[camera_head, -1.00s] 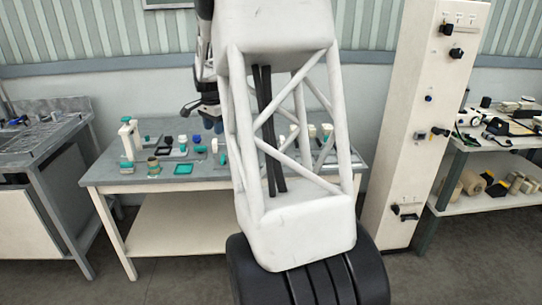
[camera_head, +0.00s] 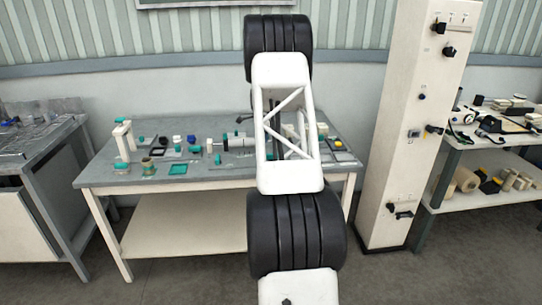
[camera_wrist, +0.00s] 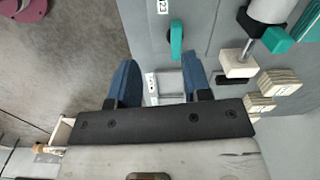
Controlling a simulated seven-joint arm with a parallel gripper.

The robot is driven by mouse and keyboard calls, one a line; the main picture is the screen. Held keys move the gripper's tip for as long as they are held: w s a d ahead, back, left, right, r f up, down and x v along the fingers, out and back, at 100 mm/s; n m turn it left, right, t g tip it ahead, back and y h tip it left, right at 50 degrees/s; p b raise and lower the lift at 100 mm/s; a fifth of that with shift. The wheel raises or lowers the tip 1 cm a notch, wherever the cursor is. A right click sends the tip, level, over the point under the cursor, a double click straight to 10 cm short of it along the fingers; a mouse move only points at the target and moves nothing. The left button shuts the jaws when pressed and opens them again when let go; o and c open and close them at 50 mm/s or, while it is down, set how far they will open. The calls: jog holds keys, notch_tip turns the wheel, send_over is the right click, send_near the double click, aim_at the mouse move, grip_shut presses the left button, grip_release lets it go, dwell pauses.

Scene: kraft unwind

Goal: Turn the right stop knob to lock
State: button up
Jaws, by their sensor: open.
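In the wrist view my gripper (camera_wrist: 160,72) is open, with two blue fingers apart and nothing held between them. A teal lever-like knob (camera_wrist: 176,40) is just beyond the fingertips on a grey surface. A second teal knob or block (camera_wrist: 277,40) is at the right, beside a white cylinder (camera_wrist: 268,9) with a metal rod. I cannot tell which of these is the right stop knob. In the head view my arm covers part of the grey worktable (camera_head: 110,178), and the gripper is mostly hidden behind it.
A white column (camera_head: 392,120) with black knobs and switches stands right of the table. Shelves with rolls (camera_head: 467,180) are at far right, another bench (camera_head: 40,165) at left. Stacked pale blocks (camera_wrist: 278,82) lie right of the fingers in the wrist view. Several small teal and white items stand on the table.

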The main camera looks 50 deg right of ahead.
jog(key=shift+m, duration=0.7)
jog(key=d+f, duration=0.1)
jog(key=s+d+f, duration=0.1)
jog(key=d, duration=0.1)
jog(key=d+f, duration=0.1)
jog(key=d, duration=0.1)
jog(key=shift+s+f, duration=0.15)
jog(key=shift+f, duration=0.2)
jog(key=shift+f, duration=0.15)
jog(key=shift+f, duration=3.75)
jog(key=shift+c, duration=0.3)
grip_shut()
